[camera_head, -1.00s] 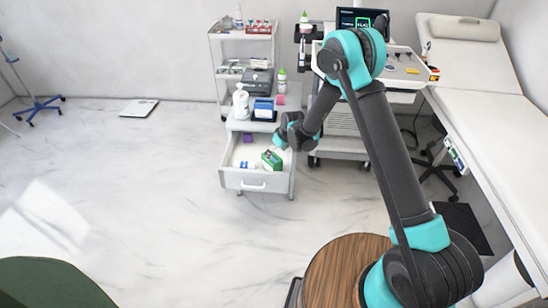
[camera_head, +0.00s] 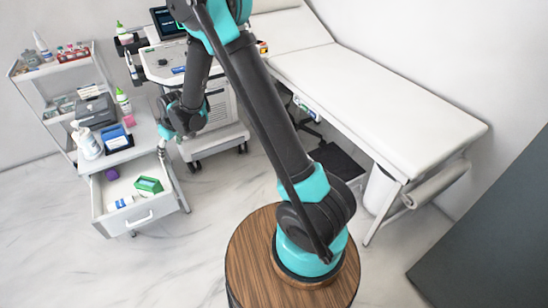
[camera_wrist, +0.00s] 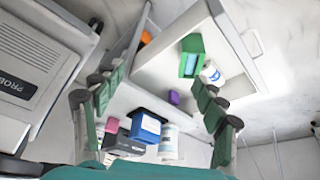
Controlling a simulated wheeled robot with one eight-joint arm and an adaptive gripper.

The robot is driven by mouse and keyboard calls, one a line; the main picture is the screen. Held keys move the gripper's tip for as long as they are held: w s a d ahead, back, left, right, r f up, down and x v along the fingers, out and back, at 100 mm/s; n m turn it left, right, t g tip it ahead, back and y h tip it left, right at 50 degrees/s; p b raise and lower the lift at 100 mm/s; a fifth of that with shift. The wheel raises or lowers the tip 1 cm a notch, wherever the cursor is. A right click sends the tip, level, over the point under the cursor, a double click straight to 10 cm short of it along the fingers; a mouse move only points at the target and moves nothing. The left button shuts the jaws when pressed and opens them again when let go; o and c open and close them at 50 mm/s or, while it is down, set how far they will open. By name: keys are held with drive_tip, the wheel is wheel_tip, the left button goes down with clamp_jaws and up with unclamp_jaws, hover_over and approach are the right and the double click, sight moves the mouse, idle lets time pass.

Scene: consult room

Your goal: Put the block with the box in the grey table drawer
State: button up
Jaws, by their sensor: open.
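The grey table (camera_head: 150,140) has its drawer (camera_head: 144,217) pulled open. A green box (camera_head: 148,185) lies in the drawer, with a small white-and-blue item (camera_head: 124,201) near it. A purple block (camera_head: 112,174) is at the drawer's back; it also shows in the wrist view (camera_wrist: 174,97). A pink block (camera_head: 128,120) sits on the tabletop behind a blue box (camera_head: 115,136); the wrist view shows it (camera_wrist: 112,125) too. My gripper (camera_head: 162,150) is above the drawer's right back side. In the wrist view its fingers (camera_wrist: 155,108) are spread and empty.
A white pump bottle (camera_head: 86,143), a dark device (camera_head: 95,112) and a green-capped bottle (camera_head: 122,100) crowd the tabletop. A shelf cart (camera_head: 65,85) stands behind, a wheeled machine (camera_head: 222,120) to the right. Floor in front of the drawer is clear.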

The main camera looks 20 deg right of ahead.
drive_tip(key=s+d+r+m, duration=0.1)
drive_tip(key=s+d+r, duration=0.2)
drive_tip(key=d, duration=0.4)
drive_tip(key=s+d+r+m+h, duration=0.1)
drive_tip(key=s+d+r+m, duration=0.2)
drive_tip(key=d, duration=0.4)
drive_tip(key=s+d+r, duration=0.3)
drive_tip(key=d+r, duration=0.1)
drive_tip(key=d, duration=0.3)
drive_tip(key=s+d+m+t+h, duration=0.1)
drive_tip(key=s+d+m, duration=0.4)
drive_tip(key=s+d, duration=0.9)
drive_tip(key=s+h, duration=0.1)
drive_tip(key=s, duration=0.2)
drive_tip(key=shift+s+d+f, duration=0.15)
drive_tip(key=shift+s+d, duration=0.15)
drive_tip(key=shift+s, duration=0.05)
